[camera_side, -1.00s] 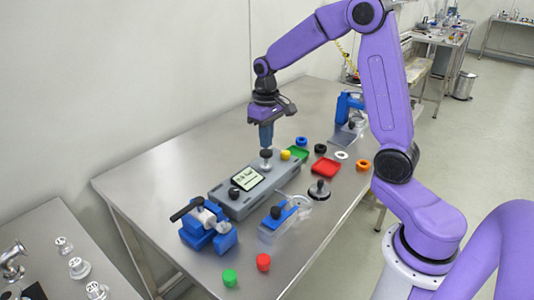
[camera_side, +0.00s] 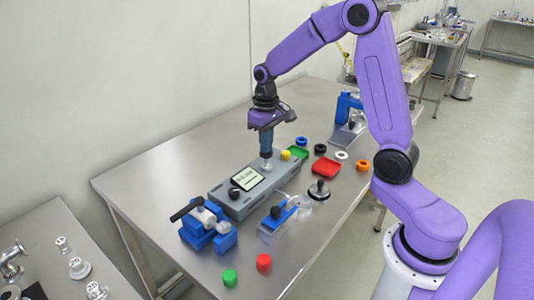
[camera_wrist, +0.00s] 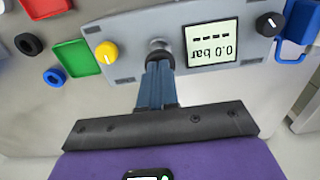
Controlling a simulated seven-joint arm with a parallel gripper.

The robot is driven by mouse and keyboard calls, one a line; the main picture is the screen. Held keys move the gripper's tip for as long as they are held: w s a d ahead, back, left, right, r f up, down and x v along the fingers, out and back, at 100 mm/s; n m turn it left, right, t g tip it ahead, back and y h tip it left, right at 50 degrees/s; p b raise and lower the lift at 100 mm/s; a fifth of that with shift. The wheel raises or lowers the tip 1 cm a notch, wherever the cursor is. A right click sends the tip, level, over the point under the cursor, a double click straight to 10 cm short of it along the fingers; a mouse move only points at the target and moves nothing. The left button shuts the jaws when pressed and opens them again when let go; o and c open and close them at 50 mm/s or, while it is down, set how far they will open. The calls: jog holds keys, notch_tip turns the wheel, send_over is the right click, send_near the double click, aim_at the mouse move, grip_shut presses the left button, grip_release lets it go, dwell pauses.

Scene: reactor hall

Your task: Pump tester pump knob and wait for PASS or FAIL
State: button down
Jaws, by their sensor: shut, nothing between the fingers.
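The grey pump tester (camera_side: 225,200) lies on the steel table; it also shows in the wrist view (camera_wrist: 122,30). Its display (camera_wrist: 211,43) appears upside down in the wrist view and reads 0.0 bar with a row of dashes. I see no PASS or FAIL on it. My gripper (camera_side: 266,155) is shut and empty, pointing straight down over the pump knob (camera_side: 266,164). In the wrist view the fingertips (camera_wrist: 159,66) are at the pump knob (camera_wrist: 158,47) and hide part of it. They look in contact with its top. A black knob (camera_wrist: 269,24) and a yellow knob (camera_wrist: 106,52) flank them.
A blue clamp device (camera_side: 208,228) stands in front of the tester. A blue-topped fixture (camera_side: 278,216) and a black-handled disc (camera_side: 319,190) stand right of it. Green (camera_side: 297,152) and red (camera_side: 326,167) trays, several rings and two caps lie around. The table's left side is clear.

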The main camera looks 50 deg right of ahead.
jog(key=shift+f, duration=1.4)
jog(key=shift+r, duration=2.2)
jog(key=shift+f, duration=2.1)
jog(key=shift+r, duration=2.15)
